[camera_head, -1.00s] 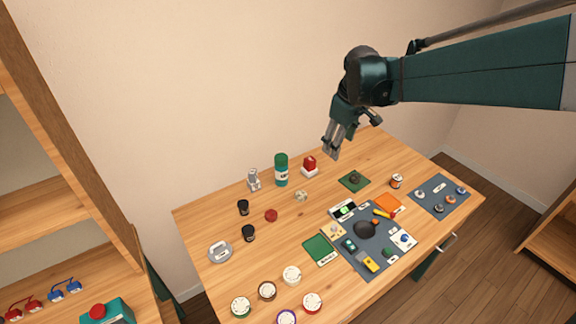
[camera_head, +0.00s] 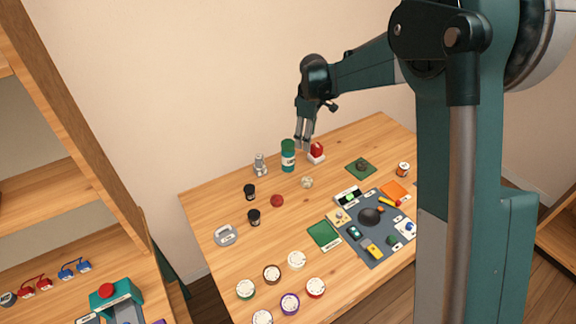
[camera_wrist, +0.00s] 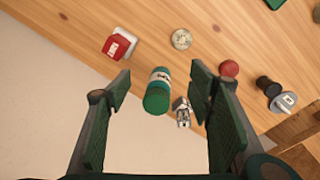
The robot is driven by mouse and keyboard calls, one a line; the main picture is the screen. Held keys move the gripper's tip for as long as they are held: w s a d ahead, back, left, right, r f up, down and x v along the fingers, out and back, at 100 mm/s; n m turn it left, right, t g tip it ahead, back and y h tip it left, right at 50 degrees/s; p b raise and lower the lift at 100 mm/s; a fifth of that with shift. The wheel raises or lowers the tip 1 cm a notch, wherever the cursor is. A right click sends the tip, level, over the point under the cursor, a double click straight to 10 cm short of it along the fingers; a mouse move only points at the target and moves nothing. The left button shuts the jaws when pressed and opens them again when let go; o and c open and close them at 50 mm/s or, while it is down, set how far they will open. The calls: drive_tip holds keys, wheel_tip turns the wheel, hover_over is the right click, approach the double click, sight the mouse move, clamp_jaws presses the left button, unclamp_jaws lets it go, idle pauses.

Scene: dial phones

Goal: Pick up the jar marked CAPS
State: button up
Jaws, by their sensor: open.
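I cannot read CAPS on any label. A green bottle-shaped jar with a white label (camera_head: 288,156) stands upright near the table's back edge; it also shows in the wrist view (camera_wrist: 158,92). Two small black-lidded jars (camera_head: 250,192) (camera_head: 254,217) stand at the left, and a small jar with an orange band (camera_head: 403,169) stands at the right. My gripper (camera_head: 302,147) is open and empty, above the back of the table near the green jar. In the wrist view the green jar appears between my open fingers (camera_wrist: 162,88), apart from both.
A silver object (camera_head: 260,165) stands left of the green jar and a red-and-white block (camera_head: 317,153) right of it. A clear round piece (camera_head: 307,182) and a red lid-like piece (camera_head: 277,201) lie in front. Several round tins (camera_head: 297,259) lie at the front.

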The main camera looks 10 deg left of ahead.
sight(288, 163)
drive_tip(key=w+a+f+n, duration=0.1)
drive_tip(key=a+f, duration=0.1)
drive_tip(key=f, duration=0.1)
drive_tip(key=a+f+n, duration=0.1)
drive_tip(key=a+f, duration=0.2)
drive_tip(key=f, duration=0.1)
drive_tip(key=w+a+f+g, duration=0.1)
drive_tip(key=a+f, duration=0.2)
drive_tip(key=f, duration=0.1)
drive_tip(key=shift+w+a+n, duration=0.15)
drive_tip(key=shift+w+n, duration=0.2)
drive_tip(key=shift+n, duration=0.05)
drive_tip(key=shift+f, duration=0.2)
drive_tip(key=shift+f, duration=1.15)
drive_tip(key=shift+f, duration=0.15)
drive_tip(key=shift+f, duration=2.45)
drive_tip(key=c, duration=1.1)
